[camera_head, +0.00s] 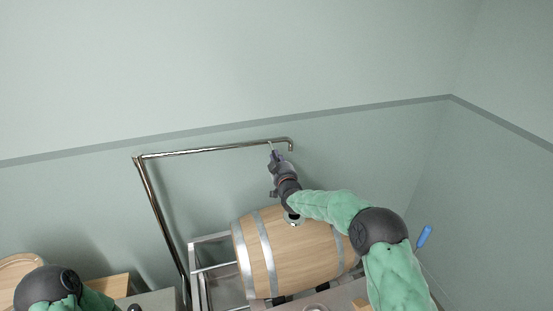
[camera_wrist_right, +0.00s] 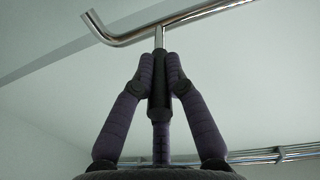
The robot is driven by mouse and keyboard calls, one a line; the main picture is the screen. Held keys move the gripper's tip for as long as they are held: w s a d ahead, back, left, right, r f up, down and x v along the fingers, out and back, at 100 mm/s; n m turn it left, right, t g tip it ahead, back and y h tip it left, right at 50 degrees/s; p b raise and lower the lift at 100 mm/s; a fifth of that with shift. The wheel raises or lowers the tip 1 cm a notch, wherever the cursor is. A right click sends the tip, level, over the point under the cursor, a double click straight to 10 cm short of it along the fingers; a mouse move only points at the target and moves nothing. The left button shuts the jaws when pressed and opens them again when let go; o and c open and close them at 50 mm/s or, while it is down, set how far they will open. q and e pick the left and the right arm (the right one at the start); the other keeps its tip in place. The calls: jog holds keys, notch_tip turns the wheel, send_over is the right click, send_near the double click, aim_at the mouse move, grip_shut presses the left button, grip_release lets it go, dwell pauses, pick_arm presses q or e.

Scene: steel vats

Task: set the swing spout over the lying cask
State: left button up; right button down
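The swing spout (camera_head: 215,150) is a shiny steel pipe on a tall upright at the left. Its arm runs right, and its short down-turned outlet (camera_head: 291,145) shows above the cask in the picture. The lying cask (camera_head: 285,255) is pale wood with steel hoops, on its side in a metal frame. My right gripper (camera_head: 272,157) is at the spout near the outlet. In the wrist view its fingers (camera_wrist_right: 160,75) are closed around a dark handle (camera_wrist_right: 158,98) hanging from the pipe (camera_wrist_right: 180,22). My left gripper is out of view; only its arm shows at the lower left.
A metal frame (camera_head: 196,270) surrounds the cask's left side. A round wooden piece (camera_head: 18,266) lies at the far left. A blue object (camera_head: 424,236) is right of my right arm. The wall behind the spout is bare.

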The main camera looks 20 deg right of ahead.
jog(key=s+a+m+g+h+p, duration=0.1)
jog(key=s+a+m+h, duration=0.1)
jog(key=s+a, duration=0.3)
jog(key=s+a+m+h+p, duration=0.1)
jog(key=s+a+h, duration=0.4)
jog(key=s, duration=0.9)
jog(key=shift+r+m+g, duration=0.15)
jog(key=shift+m+g, duration=0.25)
jog(key=shift+m, duration=0.5)
jog(key=shift+a, duration=0.1)
jog(key=c, duration=1.3)
grip_release()
jog(key=shift+s, duration=0.1)
